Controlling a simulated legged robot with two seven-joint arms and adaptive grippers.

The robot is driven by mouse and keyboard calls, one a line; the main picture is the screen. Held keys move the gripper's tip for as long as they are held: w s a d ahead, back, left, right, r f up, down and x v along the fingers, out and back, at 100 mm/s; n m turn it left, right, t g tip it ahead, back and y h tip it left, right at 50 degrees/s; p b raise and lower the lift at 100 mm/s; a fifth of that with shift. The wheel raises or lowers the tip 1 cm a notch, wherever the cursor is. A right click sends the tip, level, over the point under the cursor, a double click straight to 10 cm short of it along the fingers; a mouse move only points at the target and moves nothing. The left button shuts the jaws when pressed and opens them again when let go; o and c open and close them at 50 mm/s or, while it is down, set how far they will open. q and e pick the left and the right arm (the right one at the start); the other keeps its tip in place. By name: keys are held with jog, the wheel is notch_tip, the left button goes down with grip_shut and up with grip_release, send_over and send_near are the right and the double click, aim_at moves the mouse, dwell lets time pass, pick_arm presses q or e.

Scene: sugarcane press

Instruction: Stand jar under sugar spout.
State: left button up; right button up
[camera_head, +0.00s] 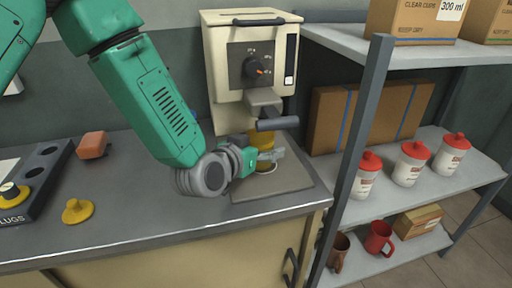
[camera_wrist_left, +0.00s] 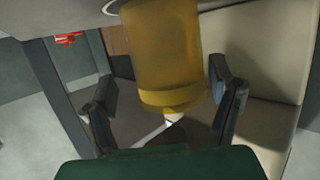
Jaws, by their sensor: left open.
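The cream press (camera_head: 228,88) stands at the back of the counter, with a grey spout block (camera_head: 263,97) and a dark cylinder (camera_head: 278,124) on its front. The amber jar (camera_head: 265,160) is below the spout, over the grey base plate (camera_head: 292,178), partly hidden by my gripper. In the left wrist view the jar (camera_wrist_left: 165,50) shows large between the two fingers. My left gripper (camera_head: 262,150) is open around the jar; in the wrist view its fingers (camera_wrist_left: 163,90) stand on either side, with a gap visible at the left finger. My right gripper is not in view.
A shelf post (camera_head: 352,150) rises just right of the counter. The shelves (camera_head: 440,165) hold red-lidded jars, mugs and boxes. On the counter's left are a dark plug tray (camera_head: 45,185), a yellow plug (camera_head: 77,211) and an orange block (camera_head: 92,145). The counter front is clear.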

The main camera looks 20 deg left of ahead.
pick_arm(q)
jog(key=shift+s+r, duration=0.15)
jog(key=shift+s, duration=0.15)
jog(key=v, duration=0.6)
jog(key=a+p+v, duration=0.1)
jog(key=v, duration=0.2)
jog(key=shift+s, duration=0.1)
jog(key=s+p, duration=0.1)
jog(key=p, duration=0.1)
jog(key=s+p, duration=0.1)
jog(key=p, duration=0.2)
jog(key=shift+d+r, duration=0.15)
jog(key=shift+r, duration=0.15)
jog(key=shift+a+f, duration=0.1)
jog(key=shift+a, duration=0.2)
